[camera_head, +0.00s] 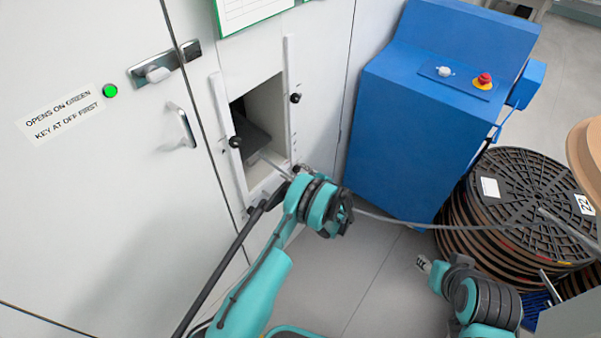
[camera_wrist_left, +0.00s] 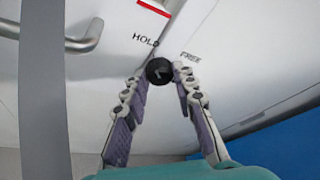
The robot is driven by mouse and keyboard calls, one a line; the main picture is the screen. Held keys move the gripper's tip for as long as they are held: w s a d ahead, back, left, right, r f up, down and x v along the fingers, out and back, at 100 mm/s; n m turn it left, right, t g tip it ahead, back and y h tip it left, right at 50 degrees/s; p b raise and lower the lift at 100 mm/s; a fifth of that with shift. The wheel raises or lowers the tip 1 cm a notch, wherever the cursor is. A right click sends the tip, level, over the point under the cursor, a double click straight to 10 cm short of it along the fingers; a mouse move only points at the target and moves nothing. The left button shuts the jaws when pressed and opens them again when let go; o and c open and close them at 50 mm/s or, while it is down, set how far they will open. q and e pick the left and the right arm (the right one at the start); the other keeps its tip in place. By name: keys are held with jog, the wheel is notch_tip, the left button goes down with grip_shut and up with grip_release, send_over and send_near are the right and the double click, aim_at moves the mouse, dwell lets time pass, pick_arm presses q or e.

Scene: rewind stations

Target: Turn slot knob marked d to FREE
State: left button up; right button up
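In the left wrist view a round black knob (camera_wrist_left: 158,71) sits on the white panel, between the printed words HOLD (camera_wrist_left: 146,41) and FREE (camera_wrist_left: 190,55). A faint mark shows on its face, but I cannot read its letter or setting. My left gripper (camera_wrist_left: 160,76) has a fingertip against each side of this knob. In the head view my left gripper (camera_head: 284,172) is at the lower right of the cabinet opening, and my arm partly hides it. My right gripper (camera_head: 424,263) hangs low above the floor, away from the cabinet, its fingers hardly visible.
Two other black knobs, an upper one (camera_head: 295,98) and a left one (camera_head: 235,142), flank the recessed opening (camera_head: 266,108). A door handle (camera_head: 182,125) projects on the left. A blue cabinet (camera_head: 405,125) and stacked cable reels (camera_head: 520,190) stand right. A grey cable crosses the floor area.

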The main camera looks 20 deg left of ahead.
pick_arm(q)
grip_shut()
jog(key=shift+w+d+r+m+g, duration=0.1)
jog(key=shift+m+g, duration=0.7)
jog(key=shift+m, duration=0.35)
jog(key=shift+w+m+g, duration=0.1)
jog(key=shift+m+g, duration=0.7)
jog(key=shift+m, duration=0.35)
jog(key=o, duration=1)
grip_release()
